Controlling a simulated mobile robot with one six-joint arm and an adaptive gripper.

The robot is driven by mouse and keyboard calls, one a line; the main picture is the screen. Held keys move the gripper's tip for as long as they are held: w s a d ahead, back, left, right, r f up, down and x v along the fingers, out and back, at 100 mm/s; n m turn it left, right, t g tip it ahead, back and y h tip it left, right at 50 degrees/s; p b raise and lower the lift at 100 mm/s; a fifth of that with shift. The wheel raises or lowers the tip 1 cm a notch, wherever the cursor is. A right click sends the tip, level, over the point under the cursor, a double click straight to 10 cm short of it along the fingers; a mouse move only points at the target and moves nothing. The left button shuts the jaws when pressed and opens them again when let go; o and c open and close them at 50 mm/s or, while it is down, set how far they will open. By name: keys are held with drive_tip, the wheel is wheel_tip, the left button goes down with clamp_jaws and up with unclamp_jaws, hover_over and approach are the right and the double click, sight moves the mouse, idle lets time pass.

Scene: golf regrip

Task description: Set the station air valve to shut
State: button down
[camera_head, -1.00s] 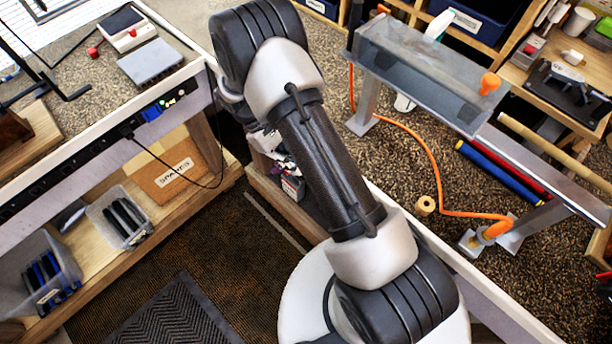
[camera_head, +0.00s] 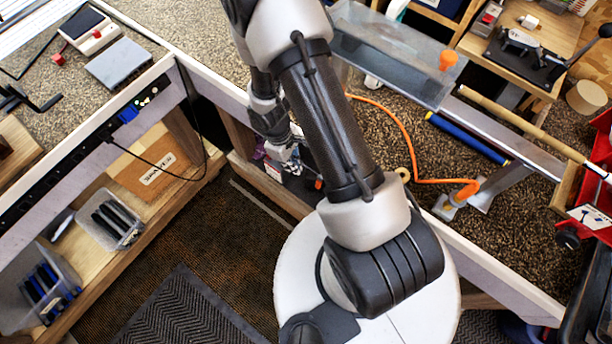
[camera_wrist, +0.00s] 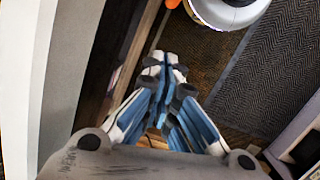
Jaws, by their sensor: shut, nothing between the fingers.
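My gripper (camera_wrist: 165,72) is shut and empty in the wrist view, its fingers together above the dark gap beside a pale bench edge. In the head view it hangs by the bench's front side, mostly hidden by my arm. A small orange-red part (camera_head: 318,184) shows just right of it, low by the bench front. An orange part (camera_wrist: 172,3) also shows at the wrist view's top edge, apart from the fingertips. I cannot tell whether either is the air valve's handle, or its setting. An orange air hose (camera_head: 408,140) runs over the bench to a metal fitting (camera_head: 446,207).
A clear tray (camera_head: 385,55) with an orange knob (camera_head: 447,61) stands on the right bench. A metal rail, a blue tube (camera_head: 468,138) and a wooden rod (camera_head: 510,118) lie nearby. The left bench has shelf bins (camera_head: 110,218). Floor is open between the benches.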

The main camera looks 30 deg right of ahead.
drive_tip(key=s+f+b, duration=0.1)
drive_tip(key=s+d+f+b, duration=0.2)
drive_tip(key=shift+s+d, duration=0.25)
drive_tip(key=shift+s, duration=0.1)
drive_tip(key=shift+r, duration=0.1)
drive_tip(key=shift+s, duration=0.1)
drive_tip(key=shift+s+d+f+g+p, duration=0.3)
drive_tip(key=shift+s+g+p, duration=0.1)
drive_tip(key=shift+g+p, duration=0.3)
drive_tip(key=shift+s, duration=0.1)
